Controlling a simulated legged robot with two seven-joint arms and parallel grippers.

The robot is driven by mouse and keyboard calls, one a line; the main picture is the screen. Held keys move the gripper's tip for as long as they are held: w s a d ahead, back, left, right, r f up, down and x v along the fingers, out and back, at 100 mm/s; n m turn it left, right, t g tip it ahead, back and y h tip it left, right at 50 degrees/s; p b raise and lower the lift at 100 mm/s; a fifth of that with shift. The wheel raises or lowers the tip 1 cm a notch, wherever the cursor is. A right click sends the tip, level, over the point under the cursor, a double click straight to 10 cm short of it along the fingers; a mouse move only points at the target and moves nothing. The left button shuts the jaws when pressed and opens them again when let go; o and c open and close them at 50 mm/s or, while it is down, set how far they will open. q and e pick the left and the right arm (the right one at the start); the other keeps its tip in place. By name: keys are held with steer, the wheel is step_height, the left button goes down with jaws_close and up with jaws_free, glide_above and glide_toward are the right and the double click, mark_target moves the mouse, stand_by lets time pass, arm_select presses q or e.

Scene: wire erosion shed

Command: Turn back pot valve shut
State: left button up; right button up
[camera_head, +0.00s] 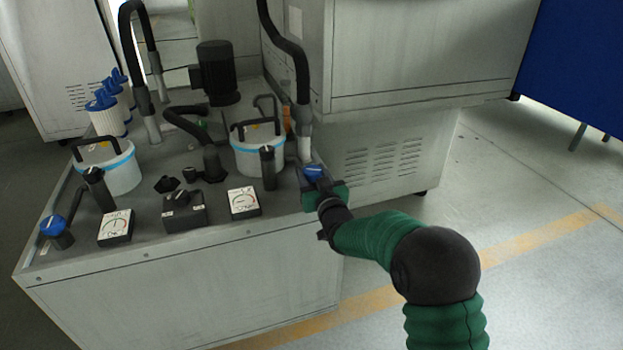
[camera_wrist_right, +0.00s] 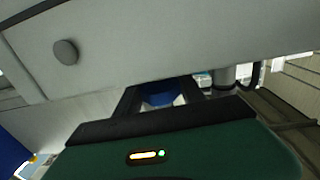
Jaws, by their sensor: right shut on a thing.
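The valve with a blue knob (camera_head: 314,171) stands at the right end of the grey cabinet top, beside the right-hand white pot (camera_head: 260,158). My right gripper (camera_head: 312,180) is shut on this blue knob. In the right wrist view the blue knob (camera_wrist_right: 160,97) shows between the two dark fingers of my right gripper (camera_wrist_right: 162,90). The gripper hides most of the valve body, so its exact angle cannot be told. A similar blue-knobbed valve (camera_head: 55,230) stands at the left front corner near the other white pot (camera_head: 121,172). My left gripper is not in view.
A black hose (camera_head: 301,72) comes down close behind my right gripper. A large grey machine (camera_head: 412,55) stands behind. The floor at right is clear.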

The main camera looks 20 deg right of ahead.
steer(key=m+h, duration=0.1)
steer(key=h+p, duration=0.1)
steer(key=shift+a+m+h, duration=0.2)
steer(key=shift+m+h, duration=0.2)
steer(key=m+h+p, duration=0.1)
steer(key=h+p, duration=0.1)
steer(key=m+g+h+p, duration=0.1)
steer(key=m+h+p, duration=0.1)
steer(key=shift+d+r+g, duration=0.15)
steer(key=shift+r+g, duration=0.05)
steer(key=shift+g, duration=0.1)
steer(key=shift+f+m+g+h+p, duration=0.2)
steer(key=shift+m+g+h+p, duration=0.4)
steer(key=shift+h+p, duration=0.4)
steer(key=o, duration=1.4)
